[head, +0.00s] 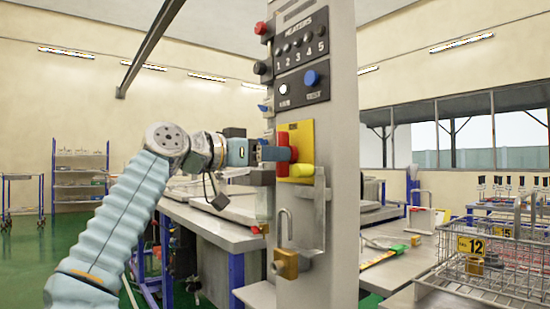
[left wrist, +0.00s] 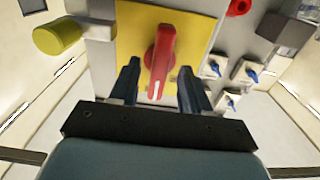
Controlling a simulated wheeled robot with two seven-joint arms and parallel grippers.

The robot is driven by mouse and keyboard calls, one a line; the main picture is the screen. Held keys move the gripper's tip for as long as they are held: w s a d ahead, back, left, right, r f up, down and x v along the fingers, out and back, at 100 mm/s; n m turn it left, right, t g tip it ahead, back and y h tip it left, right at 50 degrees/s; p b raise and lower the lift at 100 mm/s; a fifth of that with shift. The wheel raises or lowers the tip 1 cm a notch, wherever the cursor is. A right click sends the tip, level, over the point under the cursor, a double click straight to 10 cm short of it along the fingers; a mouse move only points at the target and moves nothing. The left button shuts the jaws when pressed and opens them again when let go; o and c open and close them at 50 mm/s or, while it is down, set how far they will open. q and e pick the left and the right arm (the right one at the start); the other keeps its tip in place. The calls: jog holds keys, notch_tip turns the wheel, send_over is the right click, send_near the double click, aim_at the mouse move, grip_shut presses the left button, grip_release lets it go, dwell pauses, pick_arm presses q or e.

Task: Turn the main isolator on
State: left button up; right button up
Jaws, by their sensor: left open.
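The main isolator is a red rotary handle (head: 284,152) on a yellow plate (head: 301,132), on the front of a grey control column. In the left wrist view the red handle (left wrist: 160,60) lies nearly in line with the picture's vertical, with a white mark at its near end, on the yellow plate (left wrist: 203,30). My left gripper (head: 272,153) is at the handle. In the left wrist view its two dark fingers (left wrist: 160,82) stand apart, one on each side of the handle, with gaps visible. My right gripper is not in view.
A brass padlock (head: 286,263) hangs on a bracket lower down. Heater knobs and buttons (head: 311,77) sit above. A wire basket (head: 490,255) stands at right.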

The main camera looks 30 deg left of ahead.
pick_arm(q)
jog(key=b+v, duration=0.2)
jog(key=v, duration=1)
jog(key=shift+s, duration=0.1)
